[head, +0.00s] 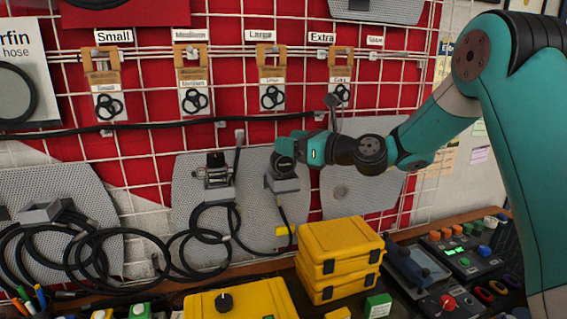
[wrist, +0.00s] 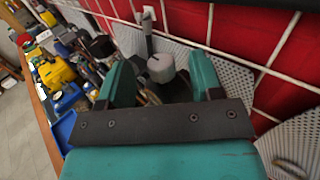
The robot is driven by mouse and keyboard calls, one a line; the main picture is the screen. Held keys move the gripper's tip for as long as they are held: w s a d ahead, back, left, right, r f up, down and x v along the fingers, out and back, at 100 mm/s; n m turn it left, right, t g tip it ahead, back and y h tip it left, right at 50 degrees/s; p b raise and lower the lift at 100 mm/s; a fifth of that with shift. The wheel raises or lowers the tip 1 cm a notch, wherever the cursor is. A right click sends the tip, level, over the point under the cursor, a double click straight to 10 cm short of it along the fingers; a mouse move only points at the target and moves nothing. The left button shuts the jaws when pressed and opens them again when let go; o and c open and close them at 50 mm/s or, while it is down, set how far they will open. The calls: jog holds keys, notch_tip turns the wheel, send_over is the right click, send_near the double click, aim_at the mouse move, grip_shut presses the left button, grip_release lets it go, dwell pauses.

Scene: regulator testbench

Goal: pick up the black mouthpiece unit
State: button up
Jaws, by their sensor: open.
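A dark round unit (head: 283,167), which looks like the black mouthpiece unit, rests on a grey wall bracket (head: 286,184), with a black hose hanging below it. My gripper (head: 291,149) is right at this unit, partly covering it. In the wrist view my gripper (wrist: 161,65) has its two teal fingers spread apart. A pale grey rounded part (wrist: 161,67) and darker shapes show in the gap between them. I cannot tell whether the fingers touch anything. Another black device (head: 215,163) sits on a second bracket to the left.
Looped black hoses (head: 100,250) hang at the left. Stacked yellow cases (head: 341,250) stand on the bench below, with a control panel (head: 465,250) to their right. A white wire grid on the red wall carries labelled ring packs (head: 271,90) above. A hose runs across just above my gripper.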

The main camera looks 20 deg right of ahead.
jog(key=shift+x, duration=1.25)
grip_shut()
jog(key=shift+r, duration=0.15)
jog(key=shift+r, duration=0.25)
jog(key=r, duration=0.1)
jog(key=r+b, duration=0.1)
jog(key=shift+s+d+r, duration=0.15)
jog(key=shift+d+r, duration=0.15)
jog(key=b+v, duration=0.5)
jog(key=v, duration=1.2)
jog(key=shift+s+d, duration=0.2)
jog(key=shift+s, duration=0.15)
